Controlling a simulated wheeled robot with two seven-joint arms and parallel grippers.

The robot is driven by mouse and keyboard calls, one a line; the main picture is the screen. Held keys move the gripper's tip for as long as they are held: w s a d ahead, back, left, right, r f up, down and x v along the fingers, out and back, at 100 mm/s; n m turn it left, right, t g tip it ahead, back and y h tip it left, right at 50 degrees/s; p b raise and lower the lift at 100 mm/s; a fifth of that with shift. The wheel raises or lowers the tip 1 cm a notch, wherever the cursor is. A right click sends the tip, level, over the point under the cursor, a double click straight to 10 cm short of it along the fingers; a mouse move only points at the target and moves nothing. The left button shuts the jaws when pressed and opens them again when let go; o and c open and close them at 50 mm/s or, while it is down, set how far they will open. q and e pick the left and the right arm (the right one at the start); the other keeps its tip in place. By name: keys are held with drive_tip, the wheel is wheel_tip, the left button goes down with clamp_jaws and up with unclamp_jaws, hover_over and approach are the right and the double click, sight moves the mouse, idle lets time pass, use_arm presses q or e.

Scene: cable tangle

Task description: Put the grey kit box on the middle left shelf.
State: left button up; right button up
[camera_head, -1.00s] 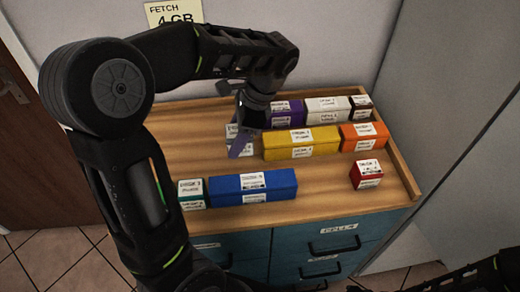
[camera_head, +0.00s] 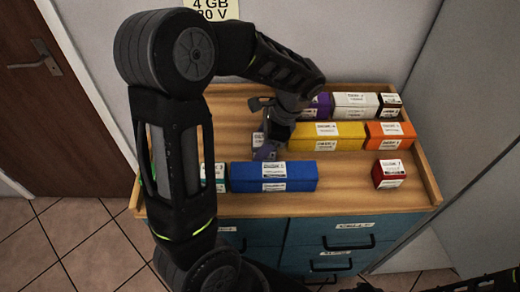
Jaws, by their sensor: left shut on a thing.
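A small grey box with a white label (camera_head: 258,140) is on the wooden top of the cabinet, left of the yellow box. My left gripper (camera_head: 266,150) comes down over it from above and is shut on it. A purple-grey finger covers part of the box, so I cannot tell whether it is still touching the wood. The middle left shelf is not in view. My right gripper is not in view; only dark arm parts show at the lower right.
Close by are a yellow box (camera_head: 330,138), a blue box (camera_head: 273,178), a purple box (camera_head: 318,106), a white box (camera_head: 355,103), an orange box (camera_head: 390,136) and a red box (camera_head: 388,175). The wooden top (camera_head: 225,120) is clear at the left. A raised rim (camera_head: 425,172) edges the right.

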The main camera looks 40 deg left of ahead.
use_arm(q)
wheel_tip(320, 180, down, 2)
drive_tip(key=shift+f, duration=0.15)
drive_tip(key=o, duration=1.2)
